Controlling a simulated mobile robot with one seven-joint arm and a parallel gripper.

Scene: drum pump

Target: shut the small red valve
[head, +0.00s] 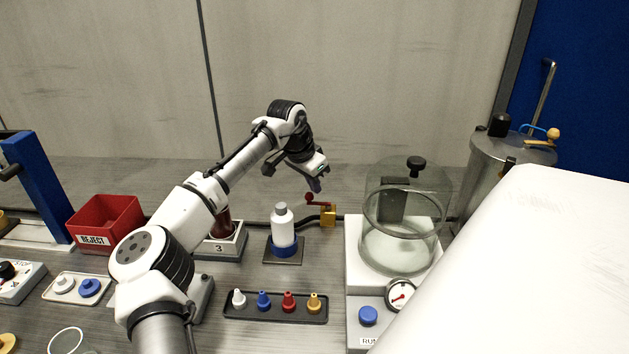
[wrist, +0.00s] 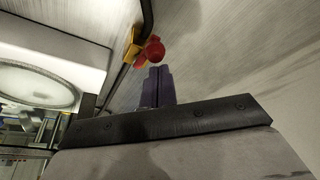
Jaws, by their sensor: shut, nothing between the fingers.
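The small red valve (head: 318,201) shows in the head view as a red handle with a round red end, on a brass-yellow body (head: 328,216) set in a dark hose. In the wrist view the red handle (wrist: 151,50) lies just beyond my fingertips, with the yellow body (wrist: 131,46) to its left. My gripper (head: 316,186) is shut and empty, pointing down just above the red handle in the head view. Its two dark fingers (wrist: 157,72) are together in the wrist view. I cannot tell whether the fingertips touch the handle.
A white bottle (head: 282,228) stands left of the valve. A clear glass chamber (head: 402,225) on a white base stands to the right. A tray of coloured nozzles (head: 276,319) lies in front. A red REJECT bin (head: 105,222) is at the left. The wall is behind.

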